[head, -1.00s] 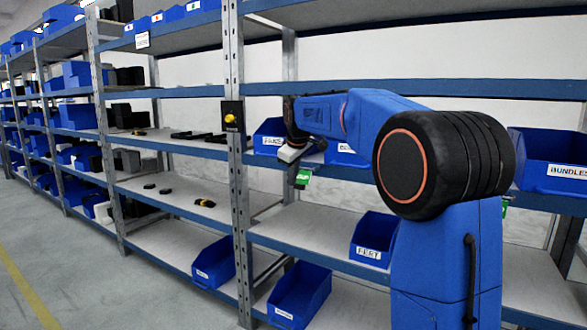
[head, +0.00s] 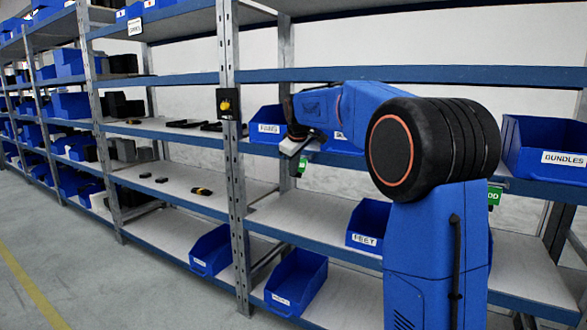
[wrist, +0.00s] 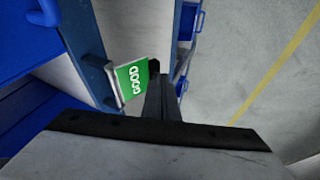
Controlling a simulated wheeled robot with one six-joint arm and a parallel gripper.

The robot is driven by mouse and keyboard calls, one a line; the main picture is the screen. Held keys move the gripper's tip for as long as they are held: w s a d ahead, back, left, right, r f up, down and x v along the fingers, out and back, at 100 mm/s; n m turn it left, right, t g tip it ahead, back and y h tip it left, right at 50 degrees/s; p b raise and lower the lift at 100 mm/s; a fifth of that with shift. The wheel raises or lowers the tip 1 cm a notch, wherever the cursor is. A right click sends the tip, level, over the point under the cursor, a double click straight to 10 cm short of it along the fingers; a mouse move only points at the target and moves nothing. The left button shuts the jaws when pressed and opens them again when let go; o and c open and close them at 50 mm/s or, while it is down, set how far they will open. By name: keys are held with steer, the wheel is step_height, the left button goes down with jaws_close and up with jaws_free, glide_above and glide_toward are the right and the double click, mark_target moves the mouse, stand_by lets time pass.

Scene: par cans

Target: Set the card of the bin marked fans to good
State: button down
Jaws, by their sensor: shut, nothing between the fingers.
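The blue bin with a label that appears to read FANS (head: 266,122) stands on the middle shelf, just right of the upright post. My gripper (head: 292,164) is low in front of that shelf's edge, right of the bin's label. In the wrist view my gripper (wrist: 158,80) is shut, its dark fingers together and empty. A green card reading GOOD (wrist: 131,83) sits on the shelf edge, just left of the fingertips; whether they touch it I cannot tell. A green patch of a card (head: 302,165) shows beside my gripper in the head view, partly hidden.
A bin with a partly hidden label (head: 345,143) stands right of FANS, behind my arm. A FEET bin (head: 368,222) is on the shelf below. A BUNDLES bin (head: 545,145) is at right, with another green card (head: 494,195) nearby. Open floor (head: 95,265) lies at left.

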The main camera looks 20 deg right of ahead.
steer(key=shift+w+d+f+h, duration=0.2)
steer(key=shift+w+d+f, duration=0.15)
steer(key=shift+f, duration=0.25)
steer(key=shift+w+d+f+h, duration=0.2)
steer(key=shift+d+f, duration=0.2)
steer(key=shift+f, duration=0.2)
steer(key=shift+f+t, duration=0.1)
steer(key=shift+t, duration=0.2)
steer(key=shift+r, duration=0.2)
steer(key=shift+r, duration=0.65)
